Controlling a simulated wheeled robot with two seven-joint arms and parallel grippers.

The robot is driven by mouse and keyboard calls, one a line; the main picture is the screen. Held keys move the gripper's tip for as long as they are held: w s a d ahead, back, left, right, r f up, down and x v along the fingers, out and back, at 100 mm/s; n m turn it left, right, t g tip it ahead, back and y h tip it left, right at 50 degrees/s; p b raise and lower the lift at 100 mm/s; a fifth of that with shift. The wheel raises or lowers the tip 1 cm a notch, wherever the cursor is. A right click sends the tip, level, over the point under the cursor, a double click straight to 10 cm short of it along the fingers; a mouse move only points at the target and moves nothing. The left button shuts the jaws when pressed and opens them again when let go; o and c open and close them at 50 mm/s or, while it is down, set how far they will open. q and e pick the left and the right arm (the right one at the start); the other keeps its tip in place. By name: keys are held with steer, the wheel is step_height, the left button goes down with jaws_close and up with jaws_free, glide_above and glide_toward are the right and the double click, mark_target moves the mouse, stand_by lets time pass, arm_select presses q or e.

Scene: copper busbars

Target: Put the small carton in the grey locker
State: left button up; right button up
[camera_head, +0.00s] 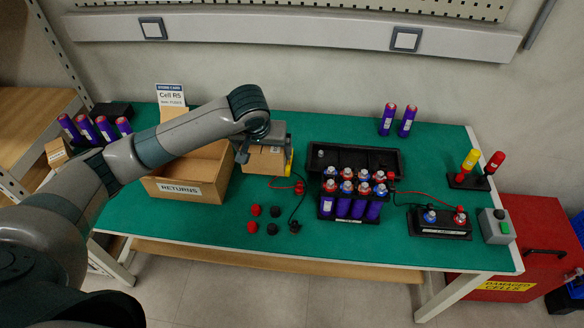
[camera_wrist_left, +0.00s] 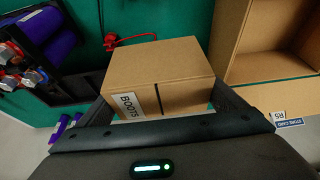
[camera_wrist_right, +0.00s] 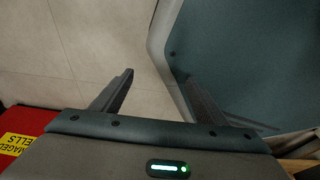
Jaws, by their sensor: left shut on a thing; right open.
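The small brown carton (camera_head: 264,160) is just right of the returns box on the green table. In the left wrist view the carton (camera_wrist_left: 160,70) fills the space between the fingers and bears a BOOTS label. My left gripper (camera_head: 262,140) is shut on it from above. I cannot tell whether the carton touches the table. My right gripper (camera_wrist_right: 157,76) is open and empty, above pale floor tiles and beside a blue-grey surface; it is outside the head view. I cannot make out a grey locker in any view.
An open RETURNS box (camera_head: 190,175) stands left of the carton. Loose red and black caps (camera_head: 264,220) lie in front. A black cell rack (camera_head: 352,200) and a red-wired tray (camera_head: 440,222) stand to the right. A red bin (camera_head: 520,250) is beyond the table's right end.

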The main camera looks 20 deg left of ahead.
arm_select(q)
steer(key=shift+w+d+f, duration=0.15)
steer(key=shift+d+f, duration=0.05)
steer(key=shift+d, duration=0.15)
steer(key=shift+a, duration=0.1)
steer(key=shift+f, duration=0.6)
step_height(320, 180, down, 5)
steer(key=shift+f+p, duration=0.1)
steer(key=shift+p, duration=0.35)
arm_select(e)
steer(key=s, duration=0.1)
steer(key=s+d, duration=0.1)
steer(key=s+g, duration=0.1)
steer(key=shift+s+d+f, duration=0.1)
steer(key=shift+s+d, duration=0.2)
steer(key=shift+d, duration=0.05)
steer(key=shift+w, duration=0.1)
